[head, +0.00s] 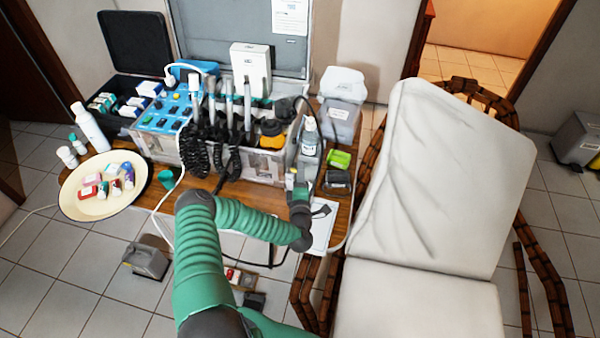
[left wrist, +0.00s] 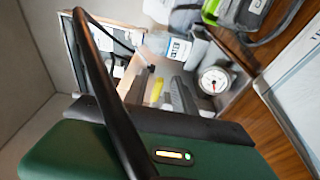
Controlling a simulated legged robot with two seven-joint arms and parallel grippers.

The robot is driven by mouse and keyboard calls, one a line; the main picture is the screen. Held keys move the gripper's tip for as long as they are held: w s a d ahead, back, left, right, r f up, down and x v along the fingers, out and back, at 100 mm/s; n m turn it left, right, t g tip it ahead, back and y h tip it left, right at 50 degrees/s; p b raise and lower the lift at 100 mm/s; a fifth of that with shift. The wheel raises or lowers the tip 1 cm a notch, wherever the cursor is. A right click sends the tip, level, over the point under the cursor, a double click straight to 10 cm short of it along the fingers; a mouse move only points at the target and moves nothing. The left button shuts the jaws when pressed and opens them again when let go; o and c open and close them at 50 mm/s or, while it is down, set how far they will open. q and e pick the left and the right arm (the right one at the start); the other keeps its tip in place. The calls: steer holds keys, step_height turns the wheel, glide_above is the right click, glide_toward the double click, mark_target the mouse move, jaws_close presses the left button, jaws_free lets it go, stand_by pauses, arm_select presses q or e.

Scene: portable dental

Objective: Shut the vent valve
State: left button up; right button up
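My left gripper (head: 293,178) is at the right end of the metal dental case (head: 262,165), on its front side. In the left wrist view its two grey fingers (left wrist: 160,94) stand apart. A small yellow part (left wrist: 157,90), possibly the vent valve's handle, shows between or just beyond them; I cannot tell whether they touch it. A round white pressure gauge (left wrist: 215,80) sits just right of the fingers. In the head view my arm and gripper hide the valve area. My right gripper is in neither view.
The white dental chair (head: 425,190) is further right.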

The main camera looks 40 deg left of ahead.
arm_select(q)
steer(key=shift+w+d+r, duration=0.1)
steer(key=shift+d+r, duration=0.15)
steer(key=shift+d, duration=0.25)
steer(key=shift+a+f, duration=0.3)
steer(key=shift+a, duration=0.4)
jaws_close()
steer(key=shift+d, duration=0.3)
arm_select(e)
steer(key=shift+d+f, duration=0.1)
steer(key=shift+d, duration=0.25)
